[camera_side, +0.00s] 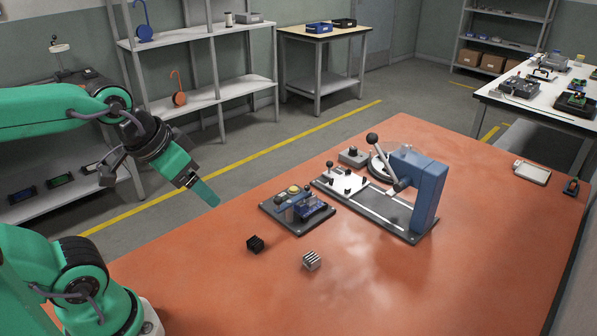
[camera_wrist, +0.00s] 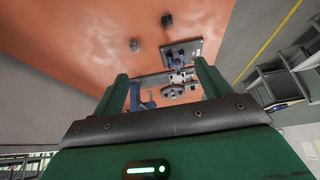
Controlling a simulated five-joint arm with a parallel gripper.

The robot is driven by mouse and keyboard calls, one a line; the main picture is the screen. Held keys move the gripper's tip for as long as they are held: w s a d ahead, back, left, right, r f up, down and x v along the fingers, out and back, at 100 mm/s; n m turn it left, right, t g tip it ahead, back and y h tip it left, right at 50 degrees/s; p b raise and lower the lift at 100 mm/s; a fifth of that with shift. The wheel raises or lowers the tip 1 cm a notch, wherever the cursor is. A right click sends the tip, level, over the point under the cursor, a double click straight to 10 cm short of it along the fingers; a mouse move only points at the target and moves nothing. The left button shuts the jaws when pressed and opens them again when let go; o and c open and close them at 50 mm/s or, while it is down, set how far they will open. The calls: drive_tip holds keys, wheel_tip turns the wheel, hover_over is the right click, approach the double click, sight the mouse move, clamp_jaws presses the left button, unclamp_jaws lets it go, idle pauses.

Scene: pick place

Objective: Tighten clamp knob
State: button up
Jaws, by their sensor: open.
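My gripper (camera_side: 206,194) is held in the air left of and above the orange table, with nothing between its fingers. In the wrist view my gripper (camera_wrist: 164,78) shows two green fingers spread apart. A dark baseplate (camera_side: 270,208) on the table carries a small blue fixture (camera_side: 312,206) and a yellow round part (camera_side: 293,189). I cannot tell for sure which part is the clamp knob. The baseplate also shows in the wrist view (camera_wrist: 198,45), beyond the fingers. My gripper is well apart from it, touching nothing.
A blue press (camera_side: 430,190) with a black-balled lever (camera_side: 373,139) stands behind the baseplate. A black finned block (camera_side: 255,244) and a silver finned block (camera_side: 312,261) lie in front. The front right of the orange table (camera_side: 450,285) is clear.

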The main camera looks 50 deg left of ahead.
drive_tip(key=shift+w+r, duration=0.25)
drive_tip(key=shift+w, duration=0.15)
drive_tip(key=c, duration=0.7)
drive_tip(key=w+n, duration=0.1)
drive_tip(key=w, duration=0.1)
drive_tip(key=w+r+n+g, duration=0.1)
drive_tip(key=w, duration=0.2)
drive_tip(key=w+r+n, duration=0.1)
drive_tip(key=w+n, duration=0.1)
drive_tip(key=shift+w+a+r+g, duration=0.2)
drive_tip(key=shift+w+a+g, duration=0.1)
drive_tip(key=shift+c, duration=0.5)
drive_tip(key=n+g, duration=0.4)
drive_tip(key=n, duration=0.7)
hover_over(307, 186)
wheel_tip(307, 186, down, 12)
drive_tip(key=shift+r, duration=0.1)
drive_tip(key=shift+f, duration=3.9)
